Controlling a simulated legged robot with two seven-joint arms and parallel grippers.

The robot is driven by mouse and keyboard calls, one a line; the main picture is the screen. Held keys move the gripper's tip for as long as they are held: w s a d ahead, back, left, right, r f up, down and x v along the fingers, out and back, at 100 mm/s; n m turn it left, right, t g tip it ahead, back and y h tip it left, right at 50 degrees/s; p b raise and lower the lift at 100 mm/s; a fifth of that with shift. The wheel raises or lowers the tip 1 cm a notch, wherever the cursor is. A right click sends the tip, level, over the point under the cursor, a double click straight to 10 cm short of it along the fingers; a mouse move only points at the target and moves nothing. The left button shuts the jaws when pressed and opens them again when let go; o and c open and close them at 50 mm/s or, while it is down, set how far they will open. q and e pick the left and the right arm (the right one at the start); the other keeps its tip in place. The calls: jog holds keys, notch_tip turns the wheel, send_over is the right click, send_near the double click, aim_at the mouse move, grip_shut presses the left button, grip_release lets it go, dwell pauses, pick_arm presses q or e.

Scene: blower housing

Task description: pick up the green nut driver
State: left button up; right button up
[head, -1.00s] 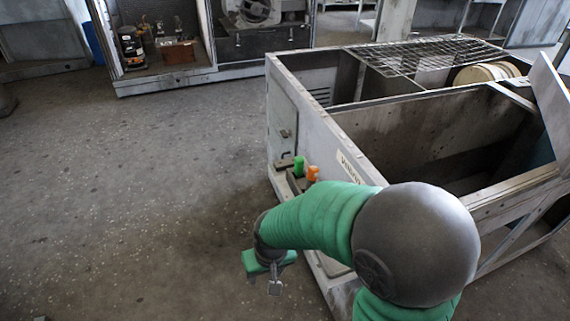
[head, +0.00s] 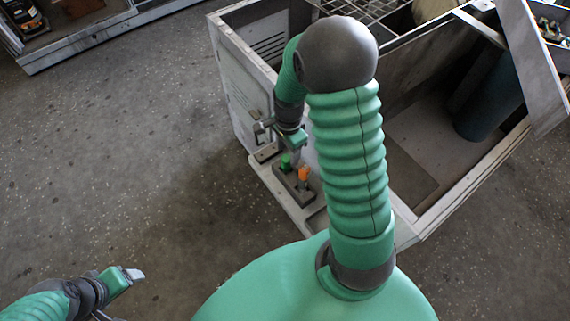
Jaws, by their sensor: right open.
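The green nut driver (head: 286,161) stands upright in a dark holder (head: 290,190) on the low front ledge of the housing; its handle top shows. An orange-handled driver (head: 303,174) stands just right of it in the same holder. My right gripper (head: 279,143) is open and empty just above and behind the green handle in the picture, with one finger to the left and one to the right. I cannot tell how far above it is. My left gripper (head: 122,294) is low at the left, open and empty, over the floor and far from the drivers.
The open housing (head: 247,95) has raised walls around the ledge. A wire grate (head: 370,12) lies at its back, and a dark cylinder (head: 487,95) stands inside at the right. A leaning panel (head: 535,75) is at the far right. The floor (head: 130,150) at left is clear.

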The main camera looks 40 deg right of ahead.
aim_at(284, 159)
jog(key=f, duration=0.1)
jog(key=d+f, duration=0.1)
jog(key=shift+s+f+b, duration=0.2)
jog(key=shift+f+b, duration=0.1)
jog(key=a+f, duration=0.1)
jog(key=a+f+b, duration=0.1)
jog(key=f, duration=0.1)
jog(key=shift+w+a, duration=0.15)
jog(key=shift+w, duration=0.05)
jog(key=shift+a+r, duration=0.1)
jog(key=shift+a, duration=0.05)
jog(key=shift+d, duration=0.25)
jog(key=shift+c, duration=0.6)
jog(key=shift+d+f, duration=0.25)
jog(key=shift+d, duration=0.25)
jog(key=c, duration=0.5)
jog(key=shift+c, duration=1.1)
jog(key=shift+a, duration=0.1)
jog(key=shift+c, duration=1.3)
pick_arm(q)
jog(key=shift+s+f, duration=0.15)
jog(key=shift+f, duration=0.55)
pick_arm(e)
jog(key=shift+a+r, duration=0.15)
jog(key=shift+a, duration=0.15)
grip_shut()
